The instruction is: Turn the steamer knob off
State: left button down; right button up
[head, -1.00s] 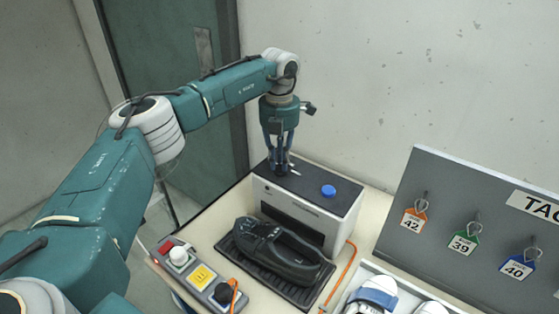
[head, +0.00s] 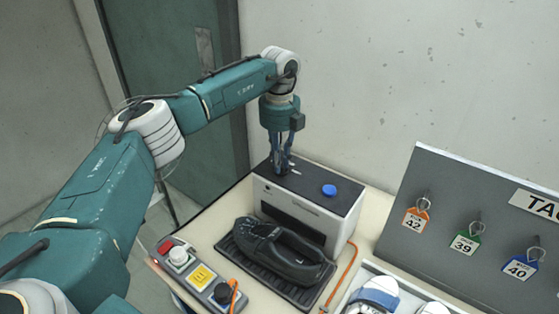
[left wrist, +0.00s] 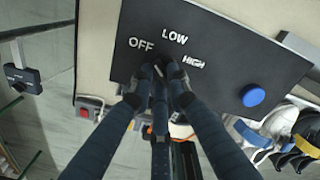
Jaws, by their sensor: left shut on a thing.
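The steamer (head: 311,189) is a white box with a dark top, standing on the table. In the left wrist view its dark top panel (left wrist: 225,45) carries the white words OFF, LOW and HIGH in an arc. My left gripper (head: 281,167) reaches down onto the left end of this top. In the left wrist view its fingers (left wrist: 159,76) are closed around the knob just below the words. The fingers hide most of the knob, and I cannot tell which word it points to. My right gripper is not in view.
A blue button (head: 329,190) sits on the steamer's top, right of my gripper. A control box (head: 179,257) stands front left. A grey tag board (head: 440,200) and white shoes (head: 375,295) are at right.

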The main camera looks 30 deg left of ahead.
pick_arm(q)
jog(key=shift+w+r+n, duration=0.15)
jog(key=shift+r+n, duration=0.1)
jog(key=shift+n, duration=0.75)
jog(key=c, duration=1.8)
grip_release()
jog(key=shift+o, duration=0.7)
jog(key=shift+f, duration=0.1)
notch_tip(320, 180, up, 12)
